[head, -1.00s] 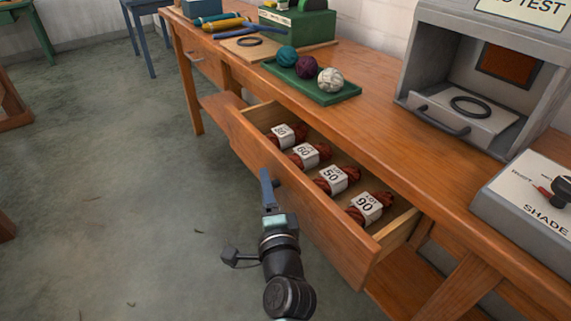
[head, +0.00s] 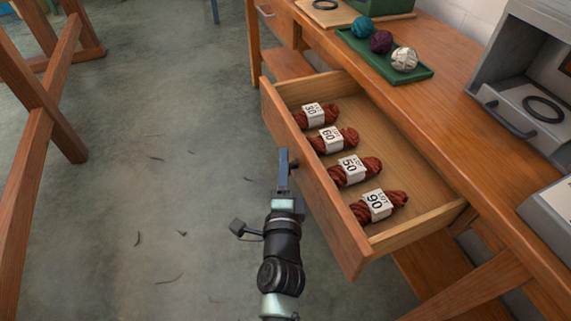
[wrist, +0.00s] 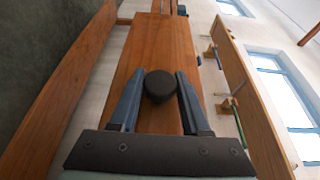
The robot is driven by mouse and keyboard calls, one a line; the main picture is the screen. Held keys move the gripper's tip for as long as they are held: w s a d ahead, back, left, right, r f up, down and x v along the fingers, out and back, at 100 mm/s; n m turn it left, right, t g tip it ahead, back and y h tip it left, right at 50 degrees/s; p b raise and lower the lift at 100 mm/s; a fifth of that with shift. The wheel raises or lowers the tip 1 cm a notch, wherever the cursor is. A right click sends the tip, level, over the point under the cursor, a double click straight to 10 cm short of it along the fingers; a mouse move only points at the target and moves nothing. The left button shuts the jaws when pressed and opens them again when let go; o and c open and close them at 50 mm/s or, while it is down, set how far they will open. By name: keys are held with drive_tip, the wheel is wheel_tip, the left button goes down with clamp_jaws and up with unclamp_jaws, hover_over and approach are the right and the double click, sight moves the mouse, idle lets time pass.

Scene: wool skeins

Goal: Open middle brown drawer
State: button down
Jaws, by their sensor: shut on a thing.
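The middle brown drawer (head: 318,195) is pulled well out from the wooden bench. Several dark red wool skeins with white number labels, such as the one marked 90 (head: 378,205), lie in a row inside it near its front. My gripper (head: 286,168) is at the outer face of the drawer front. In the wrist view my gripper (wrist: 160,90) has its two blue fingers on either side of the dark round knob (wrist: 160,86), shut on it. The knob is mostly hidden in the head view.
On the bench a green tray (head: 384,62) holds teal, purple and white balls. A grey test booth (head: 520,90) stands at right. A wooden frame (head: 38,130) stands at far left. The floor left of the drawer is clear apart from small scraps.

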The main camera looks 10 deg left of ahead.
drive_tip(key=shift+c, duration=2)
unclamp_jaws()
drive_tip(key=v, duration=1.3)
drive_tip(key=shift+b, duration=0.45)
drive_tip(key=shift+d, duration=0.1)
